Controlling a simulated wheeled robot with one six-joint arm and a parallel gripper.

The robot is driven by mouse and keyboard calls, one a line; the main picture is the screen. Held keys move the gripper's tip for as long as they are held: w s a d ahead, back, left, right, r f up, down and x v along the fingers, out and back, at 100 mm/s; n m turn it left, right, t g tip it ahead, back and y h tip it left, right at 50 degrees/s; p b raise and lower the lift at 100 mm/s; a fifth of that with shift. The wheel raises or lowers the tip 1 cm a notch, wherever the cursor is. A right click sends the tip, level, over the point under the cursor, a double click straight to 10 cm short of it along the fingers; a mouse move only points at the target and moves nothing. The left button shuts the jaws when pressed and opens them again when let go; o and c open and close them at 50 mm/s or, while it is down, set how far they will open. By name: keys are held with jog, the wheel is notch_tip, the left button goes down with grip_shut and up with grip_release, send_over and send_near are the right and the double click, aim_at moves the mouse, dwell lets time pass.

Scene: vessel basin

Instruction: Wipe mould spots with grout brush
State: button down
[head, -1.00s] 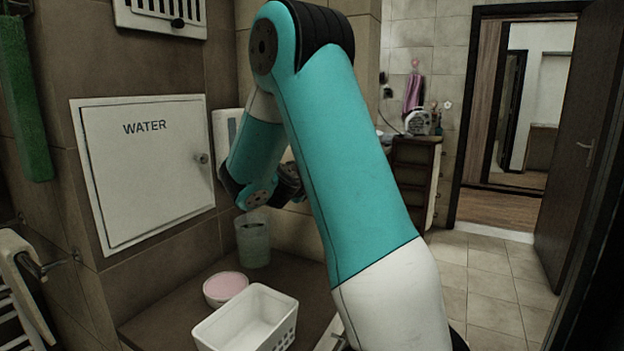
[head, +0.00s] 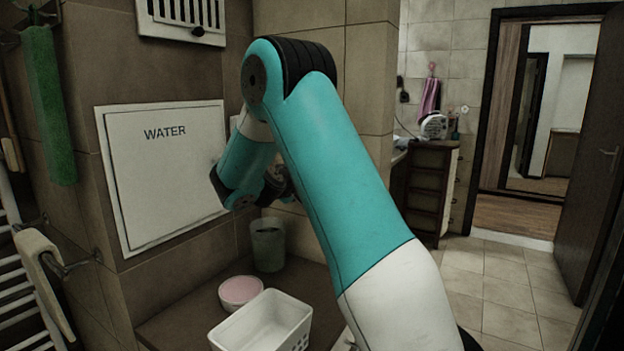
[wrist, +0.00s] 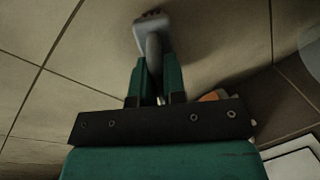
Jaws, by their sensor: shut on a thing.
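The grout brush (wrist: 152,50) is a grey-handled tool. In the wrist view it sticks out past my green fingers, its broad head with dark bristles at the top of the picture. My gripper (wrist: 155,85) is shut on its handle. The brush head is close to beige tiles with dark grout lines (wrist: 45,62); I cannot tell whether it touches them. I cannot make out any mould spots.
A white basket (head: 262,322), a pink-filled bowl (head: 240,291) and a grey-green cup (head: 268,245) stand on the brown ledge (head: 185,318). The white WATER panel (head: 165,190) is on the left wall. A towel rail (head: 68,266) is at far left. Open floor lies at right.

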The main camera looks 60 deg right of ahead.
jog(key=shift+w+a+p, duration=0.2)
jog(key=shift+w+p, duration=0.25)
jog(key=shift+w, duration=1.85)
jog(key=w+f+b+v, duration=0.1)
jog(key=v, duration=0.5)
jog(key=shift+s+b, duration=0.25)
jog(key=shift+b, duration=0.15)
jog(key=shift+a, duration=0.2)
jog(key=shift+f+b+v, duration=0.1)
jog(key=shift+b+v, duration=0.05)
jog(key=shift+v, duration=0.55)
jog(key=shift+f+b+v, duration=0.15)
jog(key=shift+v, duration=0.55)
jog(key=shift+w, duration=0.1)
